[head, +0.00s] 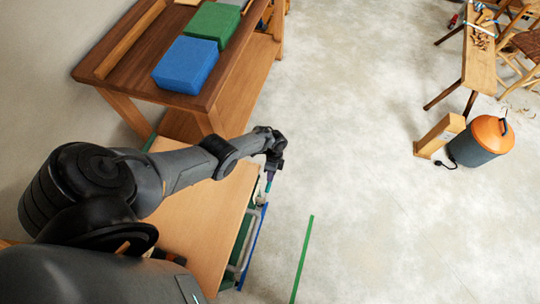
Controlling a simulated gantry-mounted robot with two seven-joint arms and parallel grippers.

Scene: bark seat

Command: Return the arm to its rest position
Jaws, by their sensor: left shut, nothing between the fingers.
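My left arm reaches in from the lower left over a light wooden surface, bent at the elbow. Its gripper (269,182) is at the right end of the arm, just past the right edge of that surface, pointing down. It is small in the picture and shut, with nothing seen in it. My right gripper is not in view.
A light wooden top (205,215) lies under my arm. A dark wooden table (120,72) behind it bears a blue box (185,65) and a green box (213,23). A green strip (302,258) lies on the floor. An orange-lidded bin (478,146) stands right. Mid-floor is clear.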

